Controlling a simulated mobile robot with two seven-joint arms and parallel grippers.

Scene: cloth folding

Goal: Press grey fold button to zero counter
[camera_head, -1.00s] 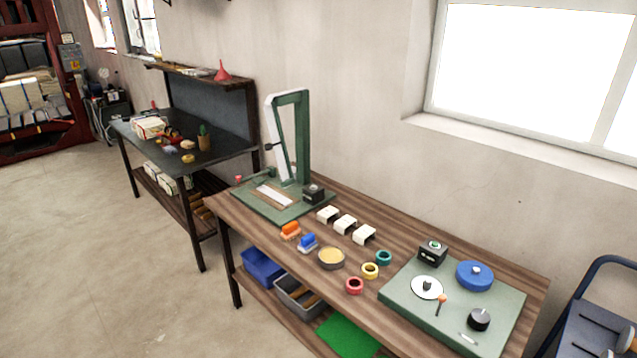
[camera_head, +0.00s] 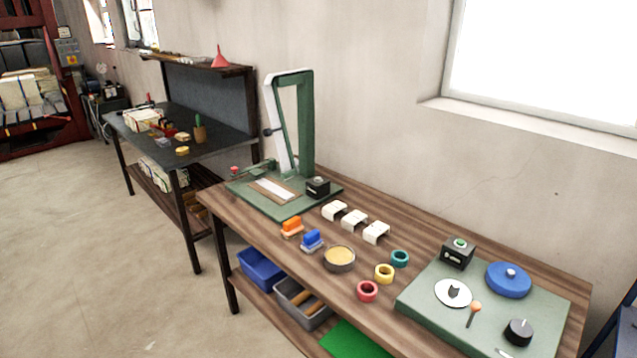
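A small dark box with a green top button (camera_head: 459,252) stands at the back left of the green board (camera_head: 420,308) on the wooden table. A second small dark box (camera_head: 317,187) sits on the base of the green press (camera_head: 290,140); its top looks greyish. I cannot tell which box carries the grey fold button, and no counter reading is legible. Neither of my grippers is in view.
The wooden table (camera_head: 245,218) also holds several white blocks (camera_head: 355,219), coloured rings (camera_head: 384,273), a round tin (camera_head: 339,258) and orange and blue stamps (camera_head: 312,240). A blue round lid (camera_head: 508,279) and a black knob (camera_head: 519,331) are on the board. The floor at left is clear.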

